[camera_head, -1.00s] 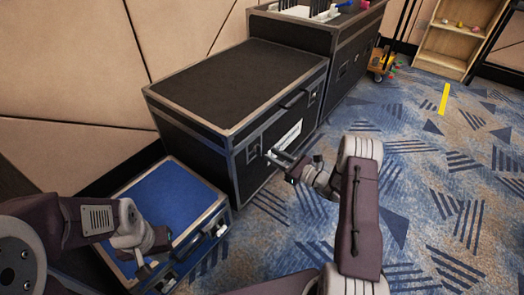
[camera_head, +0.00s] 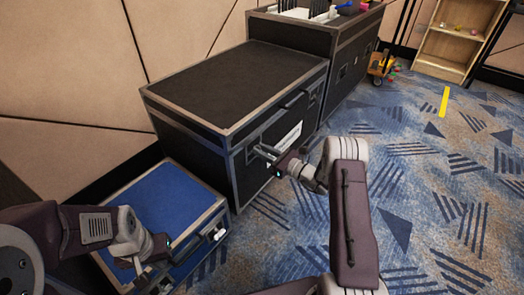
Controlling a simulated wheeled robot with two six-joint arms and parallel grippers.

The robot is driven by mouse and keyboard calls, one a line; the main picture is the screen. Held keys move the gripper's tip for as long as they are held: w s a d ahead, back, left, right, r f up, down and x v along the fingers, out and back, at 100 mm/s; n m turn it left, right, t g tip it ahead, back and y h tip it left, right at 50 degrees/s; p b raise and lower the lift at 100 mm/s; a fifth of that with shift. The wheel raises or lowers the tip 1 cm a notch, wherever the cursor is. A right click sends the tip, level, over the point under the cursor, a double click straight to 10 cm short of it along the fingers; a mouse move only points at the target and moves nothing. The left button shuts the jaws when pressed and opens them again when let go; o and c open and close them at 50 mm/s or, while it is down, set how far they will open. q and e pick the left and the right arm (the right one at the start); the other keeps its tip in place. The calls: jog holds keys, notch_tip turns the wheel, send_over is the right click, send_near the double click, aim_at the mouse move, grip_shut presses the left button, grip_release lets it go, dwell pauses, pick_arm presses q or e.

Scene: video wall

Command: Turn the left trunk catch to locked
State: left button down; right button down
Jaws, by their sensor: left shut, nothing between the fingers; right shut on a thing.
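The black trunk (camera_head: 230,85) with metal edges stands left of centre, its lid down. The left trunk catch is on its front face near my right gripper (camera_head: 262,152); the fingers cover most of it, and its turn position cannot be read. My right gripper is shut on the catch, reaching in from the right. My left gripper (camera_head: 138,266) is shut and empty at the lower left, over the front edge of the blue case (camera_head: 165,200).
A white label (camera_head: 290,138) and a handle (camera_head: 293,99) are on the trunk's front. Another open black case (camera_head: 345,50) stands behind it. A small cart (camera_head: 380,65) and wooden shelf (camera_head: 447,47) are further back. Patterned carpet at right is clear.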

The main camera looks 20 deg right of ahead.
jog(key=m+p, duration=0.1)
jog(key=m, duration=0.1)
jog(key=m+p, duration=0.2)
jog(key=m, duration=0.1)
jog(key=m+p, duration=0.2)
jog(key=shift+w+d+f+m, duration=0.1)
jog(key=shift+w+d+m, duration=0.1)
jog(key=shift+d+m, duration=0.15)
jog(key=m+p, duration=0.1)
jog(key=m, duration=0.4)
jog(key=f+m, duration=0.1)
jog(key=m, duration=0.4)
jog(key=shift+w+d+f+p, duration=0.15)
jog(key=shift+d+f+p, duration=0.05)
jog(key=shift+p, duration=0.15)
jog(key=c, duration=1.6)
grip_release()
